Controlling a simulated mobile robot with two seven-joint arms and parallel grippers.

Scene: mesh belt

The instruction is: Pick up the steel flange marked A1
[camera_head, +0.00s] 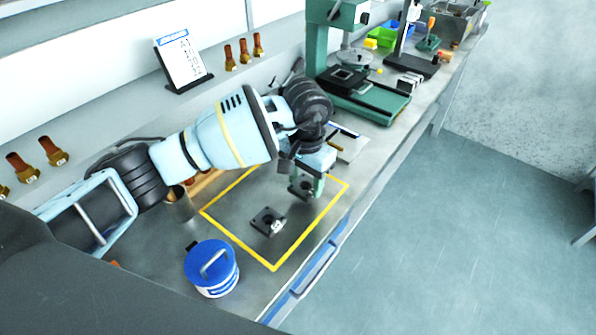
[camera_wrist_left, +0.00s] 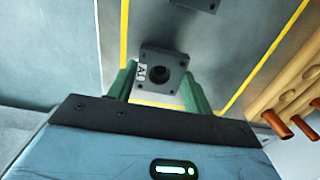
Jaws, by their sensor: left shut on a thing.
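The steel flange marked A1 (camera_wrist_left: 160,70) is a dark square plate with a round centre hole and a white label. My left gripper (camera_wrist_left: 158,84) is shut on it, with a green finger on each side. In the head view my left gripper (camera_head: 308,186) points down inside the yellow outline, with the flange (camera_head: 297,188) partly hidden at its fingertips. I cannot tell whether the flange is clear of the bench. A second dark flange (camera_head: 268,221) lies apart from it on the bench, and its edge shows in the wrist view (camera_wrist_left: 200,4). My right gripper is out of view.
A yellow outline (camera_head: 240,249) marks the steel bench. A blue-lidded tub (camera_head: 212,270) stands near its front corner. A green machine (camera_head: 365,100) stands beyond my arm. Brass fittings (camera_head: 243,52) and a sign (camera_head: 181,60) line the back shelf.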

